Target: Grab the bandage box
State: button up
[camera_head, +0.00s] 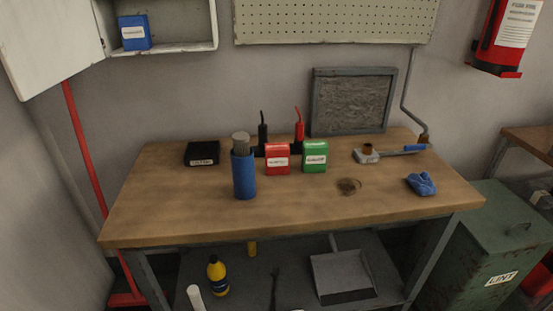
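Three small labelled boxes show in the head view, and their labels are too small to read, so I cannot tell which is the bandage box. A blue box (135,33) stands upright in the open white wall cabinet (175,49) at the upper left. A red box (277,160) and a green box (314,157) stand side by side on the wooden workbench (290,215). My gripper is not in view.
A blue cylinder (244,174) stands left of the red box. A black box (202,153), a grey framed panel (352,101), and a blue cloth (420,184) are also on the bench. A green bin (490,240) stands at the right. The bench's front middle is clear.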

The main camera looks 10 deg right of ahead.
aim_at(278, 156)
jog(key=i+l, duration=0.1)
jog(key=l, duration=0.35)
jog(key=i+l, duration=0.1)
jog(key=l, duration=0.3)
jog(key=i+l, duration=0.1)
jog(key=l, duration=0.35)
jog(key=i+l, duration=0.1)
jog(key=l, duration=0.3)
jog(key=i+l, duration=0.1)
jog(key=l, duration=0.35)
jog(key=i+l, duration=0.15)
jog(key=l, duration=0.25)
jog(key=i+l, duration=0.1)
jog(key=l, duration=0.35)
